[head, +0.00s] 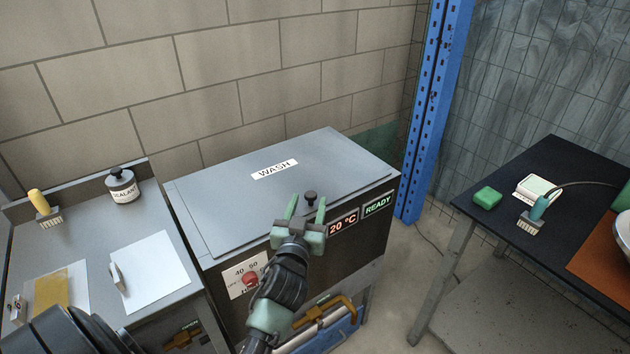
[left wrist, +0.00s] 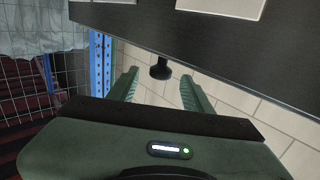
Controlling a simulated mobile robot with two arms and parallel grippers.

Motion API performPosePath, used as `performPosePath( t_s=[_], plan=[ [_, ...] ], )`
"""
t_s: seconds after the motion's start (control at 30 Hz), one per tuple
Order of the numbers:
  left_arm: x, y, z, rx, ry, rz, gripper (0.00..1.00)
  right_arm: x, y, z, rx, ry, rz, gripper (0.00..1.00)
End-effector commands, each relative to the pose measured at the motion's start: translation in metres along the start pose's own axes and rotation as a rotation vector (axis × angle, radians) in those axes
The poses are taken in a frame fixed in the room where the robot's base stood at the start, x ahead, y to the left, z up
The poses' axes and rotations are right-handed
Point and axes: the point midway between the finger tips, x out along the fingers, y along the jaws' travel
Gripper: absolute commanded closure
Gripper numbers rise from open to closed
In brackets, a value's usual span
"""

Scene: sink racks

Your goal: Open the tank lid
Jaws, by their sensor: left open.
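The wash tank (head: 225,290) stands in the middle of the head view with its flat grey lid (head: 240,215) shut. The lid carries a WASH label (head: 274,169). A black knob (head: 310,197) sits at the lid's front edge; it also shows in the left wrist view (left wrist: 161,69). My left gripper (head: 306,209) is open in front of the tank, its green fingers on either side of the knob in the picture. In the left wrist view the knob lies between and just beyond the fingertips (left wrist: 160,79); I see no contact. My right gripper is not in view.
The tank front has a red dial (head: 250,279) and lit displays (head: 343,223). A dark table (head: 540,165) stands right, beyond a blue post (head: 430,110). The lid top is clear.

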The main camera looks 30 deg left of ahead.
Motion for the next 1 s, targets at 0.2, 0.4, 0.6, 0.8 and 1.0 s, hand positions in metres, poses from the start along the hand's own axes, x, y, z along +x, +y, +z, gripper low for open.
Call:
performPosePath(
  t_s=[0.2,0.4,0.6,0.8,1.0],
  plan=[
    [0.033,0.0,-0.002,0.002,0.001,0.0,0.5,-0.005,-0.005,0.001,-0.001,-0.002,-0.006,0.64],
    [0.062,0.0,-0.001,0.002,0.0,-0.001,0.5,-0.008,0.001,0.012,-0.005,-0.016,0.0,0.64],
    [0.073,0.0,0.0,0.0,0.0,0.0,0.5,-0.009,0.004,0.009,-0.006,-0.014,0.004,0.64],
    [0.073,0.0,0.0,0.001,0.0,0.0,0.5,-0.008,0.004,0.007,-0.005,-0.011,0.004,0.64],
    [0.073,0.0,0.0,0.0,-0.001,0.0,0.97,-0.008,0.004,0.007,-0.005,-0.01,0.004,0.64]
  ],
)
